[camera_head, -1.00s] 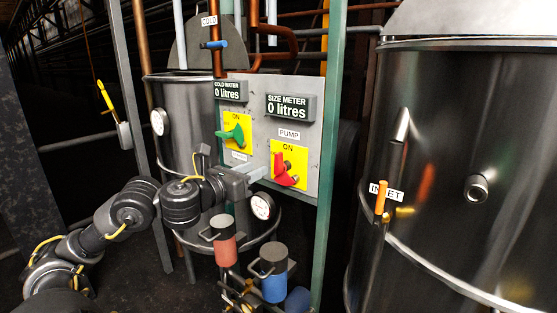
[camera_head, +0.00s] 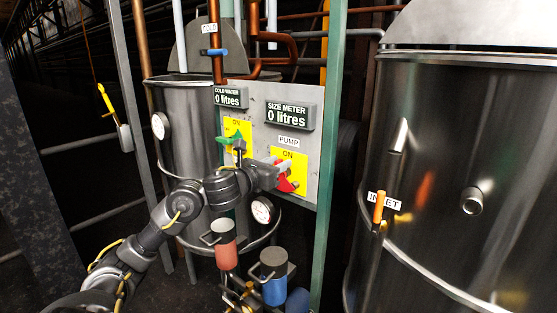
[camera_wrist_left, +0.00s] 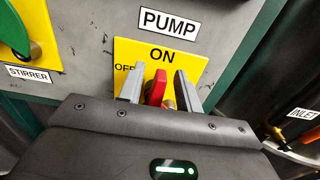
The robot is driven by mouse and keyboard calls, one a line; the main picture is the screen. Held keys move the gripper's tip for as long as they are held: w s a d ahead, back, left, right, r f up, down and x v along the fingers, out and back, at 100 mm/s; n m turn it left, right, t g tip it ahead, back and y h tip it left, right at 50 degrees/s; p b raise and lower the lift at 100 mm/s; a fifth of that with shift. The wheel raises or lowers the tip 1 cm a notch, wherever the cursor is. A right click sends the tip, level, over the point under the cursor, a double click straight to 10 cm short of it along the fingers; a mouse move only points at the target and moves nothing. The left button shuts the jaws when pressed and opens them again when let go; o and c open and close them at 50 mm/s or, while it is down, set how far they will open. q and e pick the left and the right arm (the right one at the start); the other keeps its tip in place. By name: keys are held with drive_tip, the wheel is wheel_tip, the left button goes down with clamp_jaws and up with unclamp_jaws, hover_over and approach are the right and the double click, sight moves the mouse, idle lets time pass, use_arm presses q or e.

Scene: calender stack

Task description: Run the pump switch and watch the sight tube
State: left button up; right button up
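The pump switch is a red handle (camera_head: 285,183) on a yellow plate (camera_head: 291,158) marked ON, under a PUMP label. In the left wrist view the red handle (camera_wrist_left: 157,88) stands between the two grey fingers of my left gripper (camera_wrist_left: 160,88), with the word ON above it. The fingers are apart, and a small gap shows beside the handle. In the head view my left gripper (camera_head: 284,176) partly covers the switch. The size meter (camera_head: 288,116) reads 0 litres. I cannot make out a sight tube for certain. My right gripper is not in view.
The green stirrer switch (camera_head: 229,139) sits left of the pump switch, partly behind my arm. The cold water meter (camera_head: 231,97) reads 0 litres. Red (camera_head: 223,253) and blue (camera_head: 274,286) handled cylinders stand below the panel. A large metal tank (camera_head: 470,150) with an INLET label fills the right.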

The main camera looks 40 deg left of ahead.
use_arm(q)
drive_tip(key=shift+w, duration=0.45)
clamp_jaws()
